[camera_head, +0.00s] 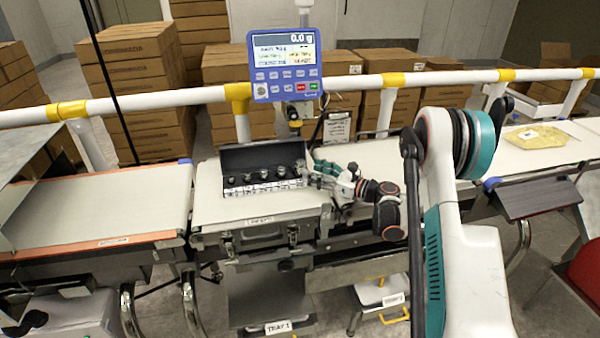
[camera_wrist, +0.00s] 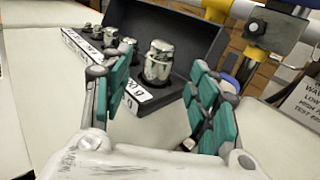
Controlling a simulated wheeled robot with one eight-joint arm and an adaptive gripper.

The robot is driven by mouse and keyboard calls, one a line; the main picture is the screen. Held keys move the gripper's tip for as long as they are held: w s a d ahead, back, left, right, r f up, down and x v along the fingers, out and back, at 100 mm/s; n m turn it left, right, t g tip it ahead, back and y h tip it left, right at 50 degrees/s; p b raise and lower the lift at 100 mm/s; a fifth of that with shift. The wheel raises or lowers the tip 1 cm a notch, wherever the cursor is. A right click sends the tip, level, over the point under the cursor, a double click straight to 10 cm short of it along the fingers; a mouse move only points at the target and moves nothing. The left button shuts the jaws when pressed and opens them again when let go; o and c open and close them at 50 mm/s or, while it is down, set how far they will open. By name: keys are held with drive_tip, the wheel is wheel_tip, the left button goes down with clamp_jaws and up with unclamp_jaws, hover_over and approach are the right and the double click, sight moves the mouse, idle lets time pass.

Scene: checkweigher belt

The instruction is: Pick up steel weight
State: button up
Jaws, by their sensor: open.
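Several shiny steel weights stand in a row in an open dark case (camera_head: 262,157) on the middle belt section; the case also shows in the wrist view (camera_wrist: 195,30). The largest steel weight (camera_wrist: 159,62) stands upright in its slot at the row's near end in the wrist view. My gripper (camera_head: 316,168) is at the right end of the case. In the wrist view my gripper (camera_wrist: 160,78) is open, its teal-padded fingers spread to the left and right, with the largest weight seen in the gap beyond them. I see no contact.
White label strips (camera_wrist: 140,98) run along the case's front. A blue display (camera_head: 285,62) reading 0.0 g stands behind on a white rail (camera_head: 190,96). The left belt (camera_head: 90,210) is clear. A yellow packet (camera_head: 540,137) lies on the right belt.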

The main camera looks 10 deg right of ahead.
sight(301, 166)
drive_tip(key=shift+b+x, duration=0.8)
drive_tip(key=shift+x, duration=2.15)
clamp_jaws()
